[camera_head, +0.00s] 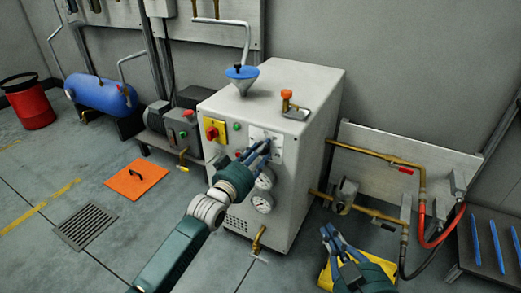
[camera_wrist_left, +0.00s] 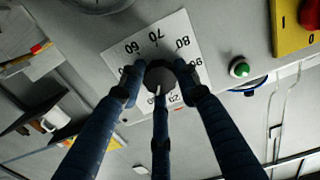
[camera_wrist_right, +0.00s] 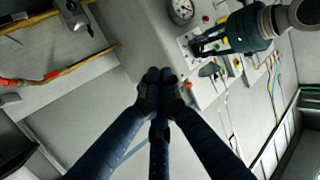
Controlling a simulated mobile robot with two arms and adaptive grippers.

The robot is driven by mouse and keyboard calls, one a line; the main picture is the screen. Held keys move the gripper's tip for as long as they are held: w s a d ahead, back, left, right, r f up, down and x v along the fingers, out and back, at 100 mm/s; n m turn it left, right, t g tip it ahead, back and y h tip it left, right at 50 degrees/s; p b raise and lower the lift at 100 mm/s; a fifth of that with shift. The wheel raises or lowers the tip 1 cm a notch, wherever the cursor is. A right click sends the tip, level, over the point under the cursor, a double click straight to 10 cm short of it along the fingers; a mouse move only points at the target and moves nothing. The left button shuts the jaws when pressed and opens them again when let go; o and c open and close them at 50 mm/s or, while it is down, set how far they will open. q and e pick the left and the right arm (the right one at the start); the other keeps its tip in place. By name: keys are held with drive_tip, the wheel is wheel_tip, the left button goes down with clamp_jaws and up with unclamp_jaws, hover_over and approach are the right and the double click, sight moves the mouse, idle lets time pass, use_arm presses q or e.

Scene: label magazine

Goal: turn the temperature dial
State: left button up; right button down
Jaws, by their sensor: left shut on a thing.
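The temperature dial (camera_wrist_left: 158,76) is a dark round knob on a white scale plate (camera_wrist_left: 127,47) with numbers such as 60, 70 and 80, upside down in the left wrist view. The plate (camera_head: 276,144) sits on the front of a grey cabinet (camera_head: 300,180). My left gripper (camera_head: 262,150) is at the plate, its fingers closed around the knob, which they partly hide; it also shows in the left wrist view (camera_wrist_left: 158,82). My right gripper (camera_head: 331,232) is in front of the cabinet's right side, low and empty. In the right wrist view its fingertips (camera_wrist_right: 160,86) are together.
A red knob on a yellow plate (camera_head: 214,130) and a green button (camera_wrist_left: 239,68) are beside the dial. Gauges (camera_head: 262,202) are below it. A funnel (camera_head: 242,78) and an orange-topped valve (camera_head: 287,95) stand on the cabinet. Brass pipes (camera_head: 375,153) run at right.

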use_arm(q)
drive_tip(key=m+p, duration=0.1)
drive_tip(key=m, duration=0.2)
drive_tip(key=m+p, duration=0.2)
drive_tip(key=m, duration=0.1)
drive_tip(key=m+p, duration=0.1)
drive_tip(key=m, duration=0.2)
drive_tip(key=shift+d+r, duration=0.1)
drive_tip(key=shift+r, duration=0.25)
use_arm(e)
drive_tip(key=s+d+f+g+h, duration=0.1)
drive_tip(key=s+d+f+g, duration=0.2)
drive_tip(key=s+f+g, duration=0.2)
drive_tip(key=s+d+f+g+h, duration=0.2)
drive_tip(key=s+f+g, duration=0.4)
drive_tip(key=s, duration=0.8)
wheel_tip(320, 180, down, 3)
drive_tip(key=shift+d+f+m, duration=0.2)
drive_tip(key=shift+d+m, duration=0.1)
drive_tip(key=shift+d, duration=0.6)
use_arm(q)
drive_tip(key=o, duration=1.1)
drive_tip(key=shift+d, duration=0.1)
drive_tip(key=shift+o, duration=0.2)
drive_tip(key=shift+f, duration=0.1)
drive_tip(key=shift+f, duration=0.1)
use_arm(e)
drive_tip(key=shift+w, duration=0.1)
